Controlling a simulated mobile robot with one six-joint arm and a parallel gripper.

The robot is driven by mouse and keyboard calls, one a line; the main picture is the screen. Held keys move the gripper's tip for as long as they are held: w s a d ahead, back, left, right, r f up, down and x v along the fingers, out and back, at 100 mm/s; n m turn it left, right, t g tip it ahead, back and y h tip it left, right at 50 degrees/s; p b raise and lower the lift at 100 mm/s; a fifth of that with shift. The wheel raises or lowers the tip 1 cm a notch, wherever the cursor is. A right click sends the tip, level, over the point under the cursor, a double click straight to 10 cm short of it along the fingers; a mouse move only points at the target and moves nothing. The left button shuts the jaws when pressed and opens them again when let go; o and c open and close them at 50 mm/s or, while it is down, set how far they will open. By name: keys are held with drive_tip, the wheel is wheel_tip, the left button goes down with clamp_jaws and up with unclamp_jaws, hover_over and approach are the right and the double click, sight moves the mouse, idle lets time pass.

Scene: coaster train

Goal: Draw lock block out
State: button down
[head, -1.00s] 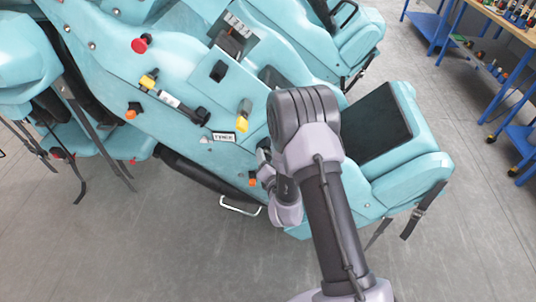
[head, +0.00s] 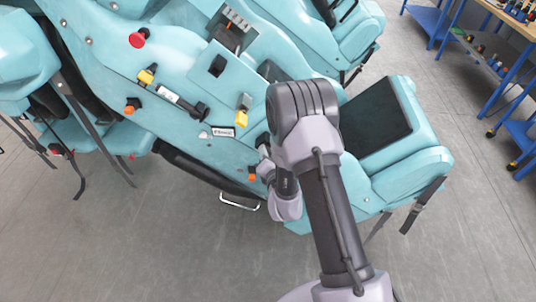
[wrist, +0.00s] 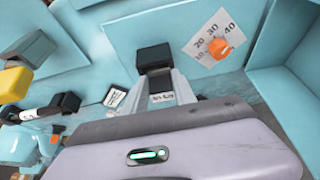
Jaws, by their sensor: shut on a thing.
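A black block (wrist: 153,57), which I take to be the lock block, stands at the turquoise car panel in the wrist view. My gripper (wrist: 160,82) is shut on it, with the grey fingers against its near side. I cannot tell how far the block sits in the panel. In the head view my gripper (head: 264,158) is at the car's lower side, partly hidden by my arm. A dark piece at its tip is too small to make out.
A dial with an orange pointer (wrist: 219,48) is right of the block, and a raised turquoise wall stands farther right. Yellow (head: 242,118) and red (head: 138,38) knobs project from the turquoise car (head: 110,70).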

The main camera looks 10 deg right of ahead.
drive_tip(key=s+a+b, duration=0.2)
drive_tip(key=s+b, duration=0.2)
drive_tip(key=s, duration=0.2)
idle(0.8)
drive_tip(key=s, duration=0.2)
drive_tip(key=s+a, duration=0.1)
drive_tip(key=s, duration=0.2)
drive_tip(key=shift+s+a+p, duration=0.35)
drive_tip(key=shift+a, duration=0.05)
